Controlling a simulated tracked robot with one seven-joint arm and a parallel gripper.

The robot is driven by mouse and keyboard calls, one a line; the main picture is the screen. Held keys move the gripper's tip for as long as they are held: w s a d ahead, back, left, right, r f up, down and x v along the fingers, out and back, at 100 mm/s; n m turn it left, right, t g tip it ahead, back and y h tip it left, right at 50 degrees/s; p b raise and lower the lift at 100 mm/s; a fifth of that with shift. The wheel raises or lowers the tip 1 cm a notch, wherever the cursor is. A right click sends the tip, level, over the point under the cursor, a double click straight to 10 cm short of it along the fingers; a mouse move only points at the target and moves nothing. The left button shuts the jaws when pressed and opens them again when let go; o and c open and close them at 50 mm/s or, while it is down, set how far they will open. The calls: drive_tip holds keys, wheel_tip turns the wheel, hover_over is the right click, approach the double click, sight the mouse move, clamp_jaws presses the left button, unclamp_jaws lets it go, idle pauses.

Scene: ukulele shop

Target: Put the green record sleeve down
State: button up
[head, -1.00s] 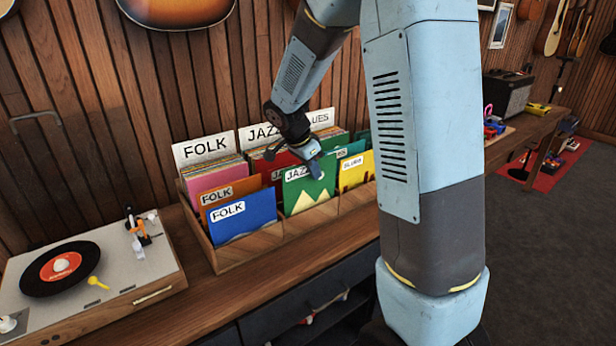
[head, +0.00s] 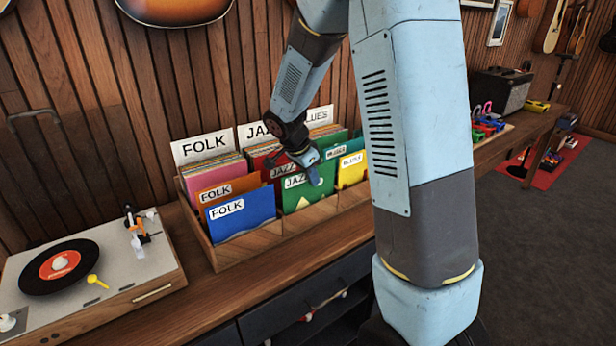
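The green record sleeve (head: 299,201) has a white JAZZ label at its top left. It stands in the front of the middle compartment of the wooden record crate (head: 243,251), its lower part hidden behind the crate's front wall. My gripper (head: 314,175) is at the sleeve's top edge, with one finger in front of its face, and appears shut on it. The other finger is hidden behind the sleeve. A red JAZZ sleeve (head: 283,172) stands behind it.
Blue (head: 243,217) and orange FOLK sleeves fill the left compartment; a yellow BLUES sleeve (head: 351,174) stands to the right. A turntable (head: 130,275) sits left of the crate on the wooden counter. My arm hides the counter right of the crate.

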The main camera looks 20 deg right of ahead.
drive_tip(key=o, duration=0.5)
drive_tip(key=shift+c, duration=0.2)
drive_tip(key=v, duration=1.2)
drive_tip(key=shift+d+r, duration=0.1)
drive_tip(key=shift+r, duration=0.35)
drive_tip(key=shift+s+r, duration=0.1)
drive_tip(key=shift+r, duration=0.15)
drive_tip(key=s+d+r+n+t+y, duration=0.1)
drive_tip(key=s+r+n+t+y, duration=0.1)
drive_tip(key=s+n, duration=0.5)
drive_tip(key=s+d+r+n+t+y, duration=0.2)
drive_tip(key=s+r+n, duration=0.3)
drive_tip(key=s, duration=1.4)
drive_tip(key=shift+s+n, duration=0.35)
drive_tip(key=shift+n, duration=0.85)
drive_tip(key=shift+d+r, duration=0.1)
drive_tip(key=shift+r, duration=0.05)
